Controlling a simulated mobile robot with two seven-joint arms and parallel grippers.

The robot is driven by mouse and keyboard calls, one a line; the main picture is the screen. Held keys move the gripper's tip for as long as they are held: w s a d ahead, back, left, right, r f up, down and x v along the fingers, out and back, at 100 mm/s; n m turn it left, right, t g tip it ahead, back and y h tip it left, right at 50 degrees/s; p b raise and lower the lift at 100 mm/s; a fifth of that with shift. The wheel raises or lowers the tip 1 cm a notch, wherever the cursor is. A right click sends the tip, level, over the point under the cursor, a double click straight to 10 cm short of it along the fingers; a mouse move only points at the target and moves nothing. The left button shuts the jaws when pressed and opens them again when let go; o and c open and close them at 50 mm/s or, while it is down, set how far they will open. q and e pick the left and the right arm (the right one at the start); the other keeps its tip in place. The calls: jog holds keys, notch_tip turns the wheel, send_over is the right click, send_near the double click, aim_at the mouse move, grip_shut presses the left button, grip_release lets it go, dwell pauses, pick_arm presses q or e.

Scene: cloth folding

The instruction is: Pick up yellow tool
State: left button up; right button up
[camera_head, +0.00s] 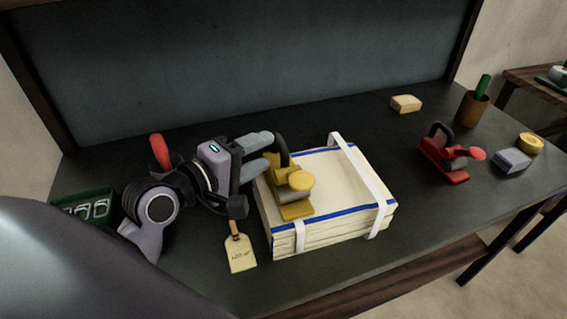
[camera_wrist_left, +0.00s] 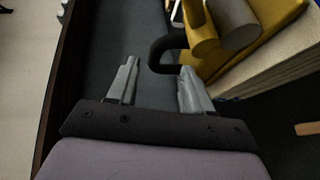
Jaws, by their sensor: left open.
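The yellow tool (camera_head: 293,204) has a dark curved handle and a round yellow knob. It lies on the left part of a strapped stack of cream cloth (camera_head: 335,170) with blue stripes. My left gripper (camera_head: 262,152) is open and comes in from the left, its two grey fingers pointing at the tool's dark handle. In the left wrist view, the fingertips of my left gripper (camera_wrist_left: 158,72) are spread apart. The dark handle curves close to the right finger, and the yellow tool (camera_wrist_left: 203,42) shows beyond it. I cannot tell whether a finger touches the handle. My right gripper is not in view.
A red tool (camera_head: 436,160), a grey block (camera_head: 512,161), a yellow roll (camera_head: 530,143), a brown cup (camera_head: 471,110) and a tan block (camera_head: 405,104) stand at right. A paper tag (camera_head: 241,256) lies in front. A green box (camera_head: 84,207) is at left.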

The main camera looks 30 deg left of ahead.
pick_arm(q)
jog(key=shift+d+r+x, duration=0.1)
jog(key=shift+r+x, duration=0.05)
jog(key=shift+x, duration=1.65)
jog(key=shift+d+r+x, duration=0.1)
jog(key=shift+x, duration=1.65)
grip_shut()
jog(key=shift+d+f, duration=0.1)
jog(key=shift+f, duration=0.1)
jog(key=shift+r, duration=0.2)
